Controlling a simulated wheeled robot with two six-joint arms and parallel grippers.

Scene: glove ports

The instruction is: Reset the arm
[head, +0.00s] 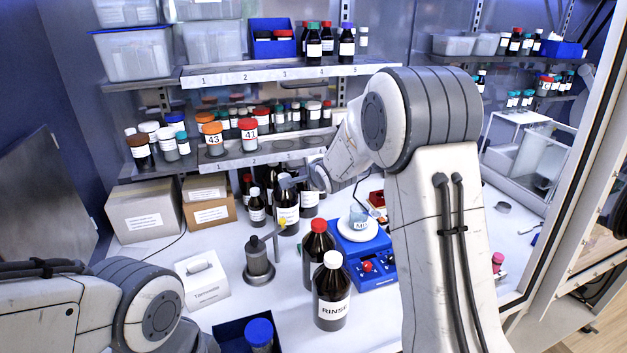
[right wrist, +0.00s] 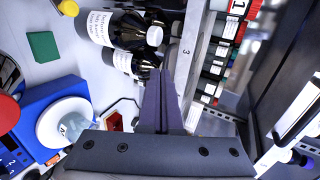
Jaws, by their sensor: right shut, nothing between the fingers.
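My right arm reaches over the bench from the right in the head view. Its gripper (head: 290,182) is at the dark bottles under the shelf, just in front of them. In the right wrist view the gripper's fingers (right wrist: 160,95) are together with nothing between them. Dark bottles with white labels (right wrist: 115,30) lie just left of the fingers in that view. I cannot tell whether the fingers touch a bottle. Part of my left arm shows at the lower left of the head view, but its gripper is out of sight.
A RINSE bottle (head: 331,295) and a red-capped bottle (head: 318,250) stand in front of a blue stirrer (head: 362,262) with a beaker. A metal stand (head: 259,262) and a tissue box (head: 202,282) are left of them. Numbered shelves (head: 270,72) with bottles stand behind.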

